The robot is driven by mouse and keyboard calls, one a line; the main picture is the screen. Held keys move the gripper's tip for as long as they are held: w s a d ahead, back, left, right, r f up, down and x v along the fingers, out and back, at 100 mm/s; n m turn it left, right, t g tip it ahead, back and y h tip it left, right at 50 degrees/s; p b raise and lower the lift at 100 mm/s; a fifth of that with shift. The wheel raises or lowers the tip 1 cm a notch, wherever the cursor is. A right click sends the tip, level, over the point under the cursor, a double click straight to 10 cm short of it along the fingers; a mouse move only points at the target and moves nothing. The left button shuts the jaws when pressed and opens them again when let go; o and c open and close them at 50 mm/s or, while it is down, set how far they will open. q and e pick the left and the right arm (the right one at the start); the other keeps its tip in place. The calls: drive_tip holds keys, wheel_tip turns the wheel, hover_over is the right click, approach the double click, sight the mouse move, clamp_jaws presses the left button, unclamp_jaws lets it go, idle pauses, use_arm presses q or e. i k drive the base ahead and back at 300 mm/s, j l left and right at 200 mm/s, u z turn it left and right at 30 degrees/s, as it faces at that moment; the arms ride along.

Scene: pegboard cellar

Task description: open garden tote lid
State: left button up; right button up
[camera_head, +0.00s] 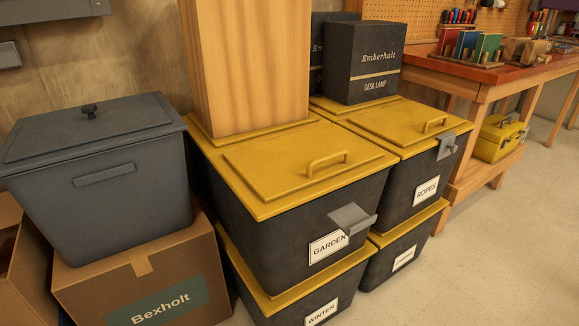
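The garden tote (285,240) is a dark bin with a white GARDEN label (328,246) on its front. Its yellow lid (290,165) lies flat and closed on top, with a raised panel and a yellow loop handle (327,160). A grey latch (350,217) sticks out at the front rim above the label. A tall wooden box (253,65) stands at the back of the lid; its top is cut off by the picture edge. Neither of my grippers is in view.
The garden tote sits on a WINTER tote (290,300). At right stands a ROPES tote (400,180) bearing a dark Emberholt box (363,62). At left, a grey lidded bin (100,180) sits on a Bexholt carton (150,275). Floor (490,260) at the front right is clear.

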sight(271, 177)
drive_tip(key=i+l+u, duration=0.3)
drive_tip(key=l, duration=0.35)
drive_tip(key=i+l+u, duration=0.15)
drive_tip(key=l, duration=0.25)
drive_tip(key=i+l+u, duration=0.15)
drive_tip(key=l, duration=0.2)
